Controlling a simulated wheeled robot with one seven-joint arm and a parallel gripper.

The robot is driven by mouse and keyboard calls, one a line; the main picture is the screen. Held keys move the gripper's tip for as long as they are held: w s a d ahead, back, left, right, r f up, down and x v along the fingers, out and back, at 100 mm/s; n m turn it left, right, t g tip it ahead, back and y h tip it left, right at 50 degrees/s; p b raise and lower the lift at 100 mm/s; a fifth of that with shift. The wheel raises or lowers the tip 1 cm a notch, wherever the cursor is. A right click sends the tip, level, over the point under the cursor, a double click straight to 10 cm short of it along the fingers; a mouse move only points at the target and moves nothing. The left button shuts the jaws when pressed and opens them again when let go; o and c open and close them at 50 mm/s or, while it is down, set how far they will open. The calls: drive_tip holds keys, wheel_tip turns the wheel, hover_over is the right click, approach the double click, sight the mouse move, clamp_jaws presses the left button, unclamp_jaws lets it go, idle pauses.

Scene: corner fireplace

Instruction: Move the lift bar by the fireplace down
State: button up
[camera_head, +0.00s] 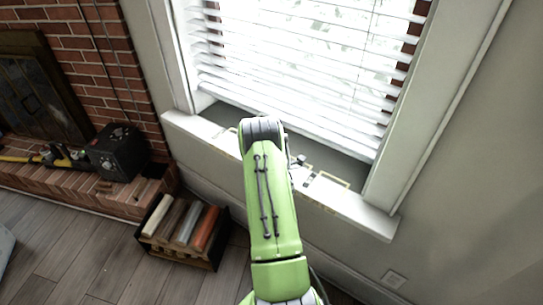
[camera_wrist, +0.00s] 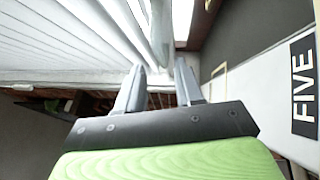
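The white slatted window blind (camera_head: 300,60) hangs to the right of the brick fireplace. Its bottom bar (camera_head: 335,142) slants just above the sill, with a gap below. I cannot single out a separate lift bar. In the wrist view the blind's slats (camera_wrist: 50,35) fill the upper left, and a pale upright strip (camera_wrist: 160,30) stands beyond the fingertips; I cannot tell what it is. My gripper (camera_wrist: 158,72) is open, its two fingers apart with nothing seen between them. In the head view my arm mostly hides the gripper, at the sill below the blind.
The window sill (camera_head: 365,212) bears yellow outlined marks; a black label reading "FIVE" (camera_wrist: 303,85) shows at the wrist view's right. A brick hearth (camera_head: 60,190) holds a black box (camera_head: 118,152). A crate of books (camera_head: 145,238) stands on the floor. The left floor is mostly clear.

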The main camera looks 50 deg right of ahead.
drive_tip(key=b+v, duration=0.1)
drive_tip(key=v, duration=0.9)
drive_tip(key=shift+c, duration=0.4)
